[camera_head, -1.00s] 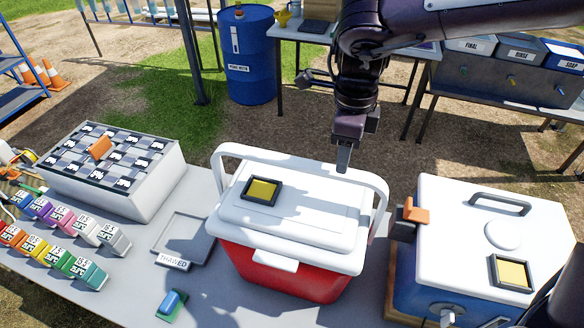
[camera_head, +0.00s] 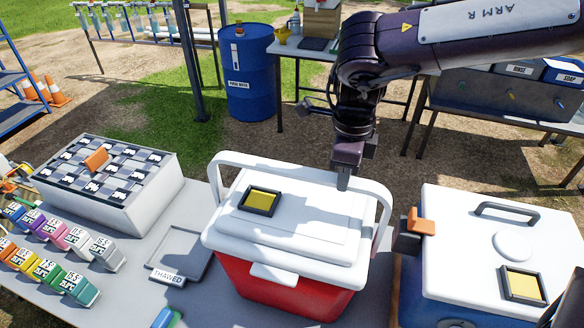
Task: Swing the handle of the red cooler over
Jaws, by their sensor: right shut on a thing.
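The red cooler (camera_head: 285,287) stands on the table with its white lid (camera_head: 305,228) closed. Its white handle (camera_head: 268,163) is a wide loop lying toward the far side of the lid, with its ends at the cooler's left and right sides. My right gripper (camera_head: 343,183) comes down from above at the handle's far bar, right of its middle. It is shut on the handle; the fingertips hide part of the bar. My left gripper is not in view.
A blue cooler (camera_head: 410,290) with an orange latch stands close on the right. A grey tray marked THAWED (camera_head: 181,255) and a white sample box (camera_head: 140,205) are on the left. Several coloured labelled blocks line the table's left. A blue barrel (camera_head: 249,75) stands behind.

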